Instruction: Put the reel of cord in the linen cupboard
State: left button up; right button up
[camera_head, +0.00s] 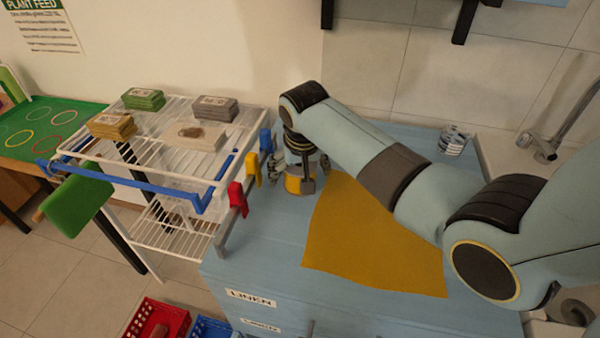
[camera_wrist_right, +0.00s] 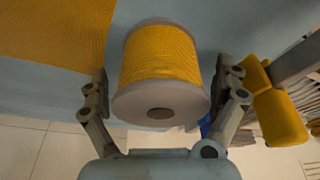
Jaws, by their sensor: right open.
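My right gripper (camera_head: 300,170) is over the reel. In the right wrist view its open fingers (camera_wrist_right: 164,88) are on either side of the reel, with gaps visible. The blue cupboard (camera_head: 230,268) carries labels reading LINEN (camera_head: 250,298) on its front, which looks closed. My left gripper is not in view.
A mustard cloth (camera_head: 375,240) lies on the cabinet top. Red (camera_head: 236,196) and yellow (camera_head: 254,168) clips line its left edge, beside a white wire rack (camera_head: 150,160) holding several stacks. A striped cup (camera_head: 454,140) stands at the back. Red (camera_head: 155,318) and blue crates are on the floor.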

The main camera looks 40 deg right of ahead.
jog(key=shift+w+f, duration=0.1)
jog(key=shift+f, duration=0.15)
jog(key=c, duration=1.3)
jog(key=shift+r, duration=0.15)
